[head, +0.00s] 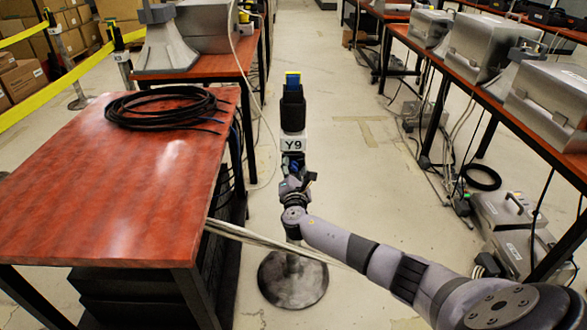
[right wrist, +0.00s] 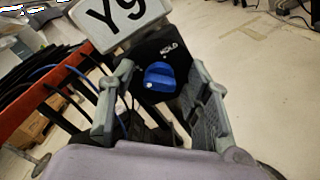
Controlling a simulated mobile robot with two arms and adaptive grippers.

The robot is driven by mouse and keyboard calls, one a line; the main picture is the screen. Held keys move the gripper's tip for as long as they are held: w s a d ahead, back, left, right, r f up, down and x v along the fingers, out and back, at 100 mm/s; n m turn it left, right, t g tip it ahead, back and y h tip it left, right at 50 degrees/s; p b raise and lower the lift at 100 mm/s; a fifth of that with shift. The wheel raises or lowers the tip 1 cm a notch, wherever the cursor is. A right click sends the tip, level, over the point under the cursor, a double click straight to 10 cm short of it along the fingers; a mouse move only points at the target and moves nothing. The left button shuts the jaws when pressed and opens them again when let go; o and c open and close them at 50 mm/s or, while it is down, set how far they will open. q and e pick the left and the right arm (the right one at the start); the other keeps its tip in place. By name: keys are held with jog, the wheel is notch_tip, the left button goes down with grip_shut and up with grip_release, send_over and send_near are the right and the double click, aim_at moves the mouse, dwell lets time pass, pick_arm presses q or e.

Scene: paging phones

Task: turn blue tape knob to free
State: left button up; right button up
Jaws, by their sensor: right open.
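The blue knob (right wrist: 160,76) sits on a black panel on the stanchion post, just under the white "Y9" sign (right wrist: 120,18). The word "HOLD" shows on the panel above the knob. In the right wrist view my right gripper (right wrist: 157,82) is open, with one finger on each side of the knob; contact cannot be told. My left gripper is not in view.
A red-brown table (head: 130,180) with coiled black cable (head: 165,107) stands close on the left. The round post base (head: 293,280) is on the floor below my arm. A long table with grey devices (head: 490,45) runs along the right. The aisle floor behind the post is clear.

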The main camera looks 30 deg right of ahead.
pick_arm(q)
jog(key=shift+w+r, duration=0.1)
pick_arm(e)
jog(key=v, duration=1.2)
jog(key=shift+d, duration=0.1)
